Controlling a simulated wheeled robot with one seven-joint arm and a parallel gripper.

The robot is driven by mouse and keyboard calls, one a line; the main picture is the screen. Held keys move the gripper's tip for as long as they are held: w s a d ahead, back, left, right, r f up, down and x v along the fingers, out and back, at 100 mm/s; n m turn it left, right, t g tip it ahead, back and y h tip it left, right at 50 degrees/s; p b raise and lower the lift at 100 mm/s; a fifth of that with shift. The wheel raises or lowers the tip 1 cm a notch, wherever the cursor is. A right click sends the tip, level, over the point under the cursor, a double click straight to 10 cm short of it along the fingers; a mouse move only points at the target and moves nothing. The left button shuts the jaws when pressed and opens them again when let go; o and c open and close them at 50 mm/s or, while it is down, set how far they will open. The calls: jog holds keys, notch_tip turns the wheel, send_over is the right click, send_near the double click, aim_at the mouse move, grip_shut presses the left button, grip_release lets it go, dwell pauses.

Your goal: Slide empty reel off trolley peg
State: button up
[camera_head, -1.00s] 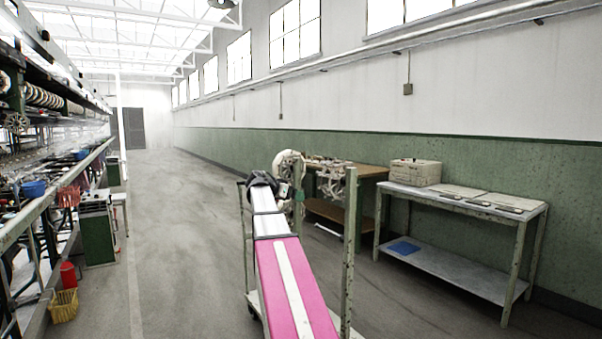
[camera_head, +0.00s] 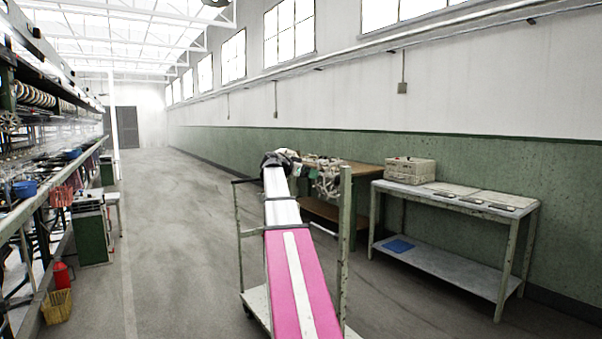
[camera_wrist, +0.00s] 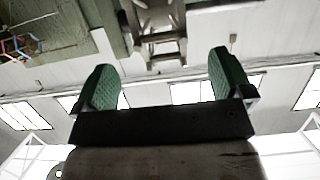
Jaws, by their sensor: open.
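The trolley stands ahead in the head view, with upright green-grey posts (camera_head: 344,240) and a pale low deck (camera_head: 258,302). My pink and white arm reaches over it and hides much of it. A whitish reel (camera_head: 291,154) shows only in part behind the arm's far end; the peg cannot be made out. My gripper (camera_wrist: 161,62) has its two green pads wide apart, with nothing between them. A pale grey framed piece (camera_wrist: 158,28), perhaps part of a reel, lies beyond the fingertips at the top of the wrist view; I cannot tell which reel.
A brown table (camera_head: 359,172) with pale reels (camera_head: 327,182) stands behind the trolley. A grey bench (camera_head: 455,195) with a pale crate (camera_head: 410,170) is at the right wall. Reeling machines (camera_head: 35,150) line the left. The aisle floor (camera_head: 175,230) between is clear.

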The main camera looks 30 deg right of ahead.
jog(key=shift+x, duration=3.35)
jog(key=shift+f, duration=0.1)
jog(key=c, duration=1.1)
jog(key=shift+o, duration=0.2)
